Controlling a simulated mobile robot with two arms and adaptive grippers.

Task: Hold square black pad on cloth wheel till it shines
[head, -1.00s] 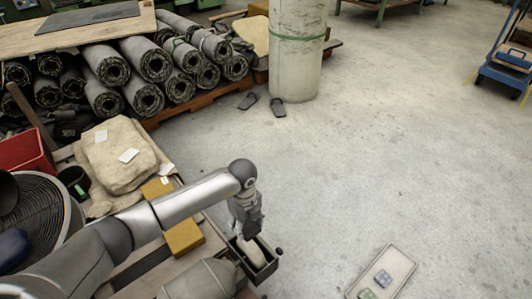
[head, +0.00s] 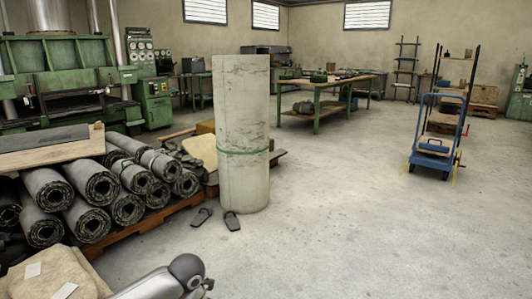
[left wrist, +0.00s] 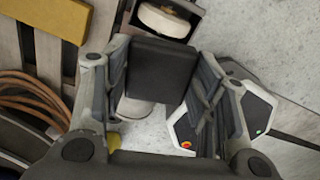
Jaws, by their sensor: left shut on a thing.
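In the left wrist view, a square black pad (left wrist: 160,72) is between the fingers of my left gripper (left wrist: 163,53), which is shut on it. A pale cloth wheel (left wrist: 163,21) sits in a dark open-sided housing (left wrist: 184,6) just beyond the pad's far edge. I cannot tell whether the pad touches the wheel. The pad's face shown here is dark and dull. In the head view, only part of my left arm shows at the bottom; the pad, the wheel and both grippers are out of that view.
In the wrist view, a yellow block (left wrist: 50,14) and a coiled orange-brown hose (left wrist: 30,95) lie left of my gripper. In the head view, dark sheet rolls (head: 90,190) are stacked left of an upright pale roll (head: 242,140). A blue trolley (head: 432,160) stands right; the middle floor is clear.

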